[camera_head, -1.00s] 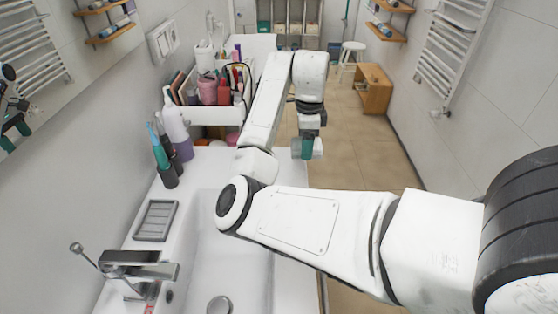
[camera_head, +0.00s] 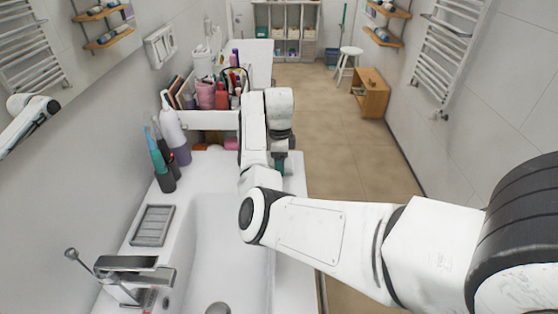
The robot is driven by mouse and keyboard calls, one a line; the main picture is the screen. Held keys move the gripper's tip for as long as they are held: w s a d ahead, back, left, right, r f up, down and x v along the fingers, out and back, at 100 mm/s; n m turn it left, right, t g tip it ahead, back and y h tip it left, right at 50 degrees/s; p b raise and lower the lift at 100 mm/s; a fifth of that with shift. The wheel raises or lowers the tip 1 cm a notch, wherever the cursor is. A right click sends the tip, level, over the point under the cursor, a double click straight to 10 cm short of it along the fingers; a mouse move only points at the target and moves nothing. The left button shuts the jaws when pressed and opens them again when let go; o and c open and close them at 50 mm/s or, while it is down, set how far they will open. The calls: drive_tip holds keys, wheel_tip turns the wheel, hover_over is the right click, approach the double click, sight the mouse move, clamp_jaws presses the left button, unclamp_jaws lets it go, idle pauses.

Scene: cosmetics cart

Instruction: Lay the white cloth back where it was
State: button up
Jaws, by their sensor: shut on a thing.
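My gripper (camera_head: 282,158) is low beyond the sink counter, close to the right side of the cosmetics cart (camera_head: 207,120). My own white arm hides most of it; a dark wrist part and a bit of teal finger show. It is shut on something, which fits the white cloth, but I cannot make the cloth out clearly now. The cart's upper tray holds several bottles, a pink cup (camera_head: 205,96) and a red bottle (camera_head: 221,97). A pink item (camera_head: 231,144) shows on the level below.
The white sink counter (camera_head: 215,165) is in front, with a toothbrush and bottles at its left back, a grey soap dish (camera_head: 153,226) and a tap (camera_head: 130,270). The tiled floor (camera_head: 345,150) to the right is clear up to a wooden stand (camera_head: 371,93) and stool (camera_head: 350,55).

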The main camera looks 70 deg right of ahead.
drive_tip(key=o, duration=0.9)
drive_tip(key=shift+o, duration=0.2)
wheel_tip(320, 180, up, 12)
drive_tip(key=b, duration=0.1)
drive_tip(key=shift+f, duration=0.1)
idle(0.5)
